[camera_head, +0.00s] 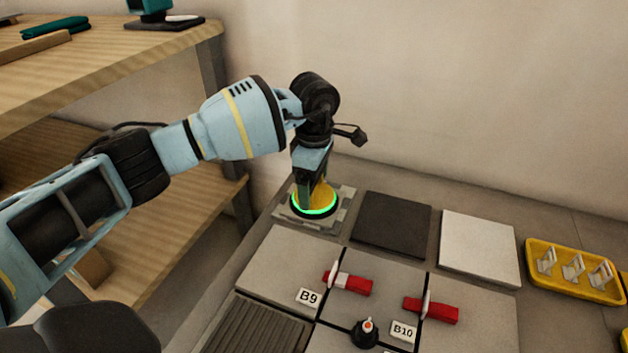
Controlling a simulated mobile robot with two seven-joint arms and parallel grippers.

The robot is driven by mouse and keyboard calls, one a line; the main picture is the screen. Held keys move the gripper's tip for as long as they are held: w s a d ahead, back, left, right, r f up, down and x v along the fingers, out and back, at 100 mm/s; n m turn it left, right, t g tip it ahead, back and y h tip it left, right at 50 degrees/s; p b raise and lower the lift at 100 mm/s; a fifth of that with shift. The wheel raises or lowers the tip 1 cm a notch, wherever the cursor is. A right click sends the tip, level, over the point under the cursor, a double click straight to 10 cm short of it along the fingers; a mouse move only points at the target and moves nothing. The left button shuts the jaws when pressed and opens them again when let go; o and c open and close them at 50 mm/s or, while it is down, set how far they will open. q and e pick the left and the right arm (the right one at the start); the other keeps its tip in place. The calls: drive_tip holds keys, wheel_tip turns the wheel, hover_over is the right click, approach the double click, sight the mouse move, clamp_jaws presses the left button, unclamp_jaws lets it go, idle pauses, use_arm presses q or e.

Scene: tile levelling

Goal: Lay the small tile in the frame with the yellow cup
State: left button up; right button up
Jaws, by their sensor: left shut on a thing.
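My left gripper (312,188) points down at the far left corner of the tiled surface and is shut on the yellow cup (325,192). A glowing green ring (316,211) circles the cup's base. Under the cup is a small grey square piece (284,213) with a notched edge; I cannot tell the small tile from its frame there, nor whether the tile lies flat. The fingers hide part of the cup. My right gripper is not in view.
A dark tile (392,223) and a white tile (480,246) lie to the right. Nearer are red levelling clips (430,310), labels B9 (308,297) and B10 (403,332), and a black knob (365,334). A yellow tray (574,270) holds clips. A wooden shelf (130,60) stands left.

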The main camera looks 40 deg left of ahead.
use_arm(q)
drive_tip(key=o, duration=0.8)
drive_tip(key=shift+o, duration=0.2)
wheel_tip(320, 180, up, 7)
drive_tip(key=p, duration=0.2)
drive_tip(key=shift+p, duration=0.4)
drive_tip(key=shift+r, duration=0.4)
